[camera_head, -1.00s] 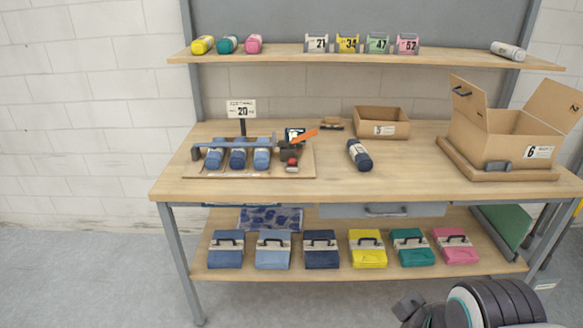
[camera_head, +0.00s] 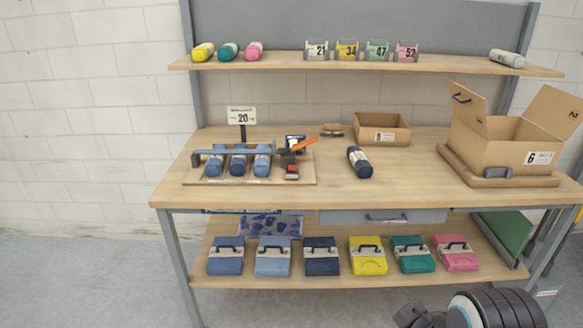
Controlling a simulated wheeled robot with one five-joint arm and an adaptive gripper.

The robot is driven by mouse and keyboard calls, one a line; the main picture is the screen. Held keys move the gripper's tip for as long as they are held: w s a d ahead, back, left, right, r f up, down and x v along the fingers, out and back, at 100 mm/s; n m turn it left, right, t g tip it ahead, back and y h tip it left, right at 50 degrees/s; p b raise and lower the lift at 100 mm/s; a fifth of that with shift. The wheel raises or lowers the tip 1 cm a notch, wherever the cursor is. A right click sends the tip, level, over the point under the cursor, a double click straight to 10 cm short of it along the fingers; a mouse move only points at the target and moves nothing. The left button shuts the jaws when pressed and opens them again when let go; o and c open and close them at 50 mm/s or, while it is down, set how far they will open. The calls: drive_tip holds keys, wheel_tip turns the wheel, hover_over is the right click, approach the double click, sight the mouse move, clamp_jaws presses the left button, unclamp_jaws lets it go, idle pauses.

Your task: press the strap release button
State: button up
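A wooden board (camera_head: 306,177) at the left of the table holds three blue rolls (camera_head: 238,162) side by side. A blue-grey strap bar (camera_head: 222,151) lies across their tops. At its right end is a dark latch block with a small red part (camera_head: 292,168), which looks like the release button. An orange lever (camera_head: 304,143) sticks out just behind it. A dark end piece of my arm, probably my gripper (camera_head: 413,314), shows at the bottom edge, in front of and below the table, well away from the latch. Its fingers cannot be made out.
A dark blue roll (camera_head: 360,162) lies mid-table. A small box (camera_head: 382,130) and a large open box (camera_head: 518,145) stand to the right. A sign (camera_head: 242,115) rises behind the board. Several cases lie on the lower shelf (camera_head: 330,280). The table's front middle is clear.

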clamp_jaws()
drive_tip(key=shift+c, duration=1.2)
unclamp_jaws()
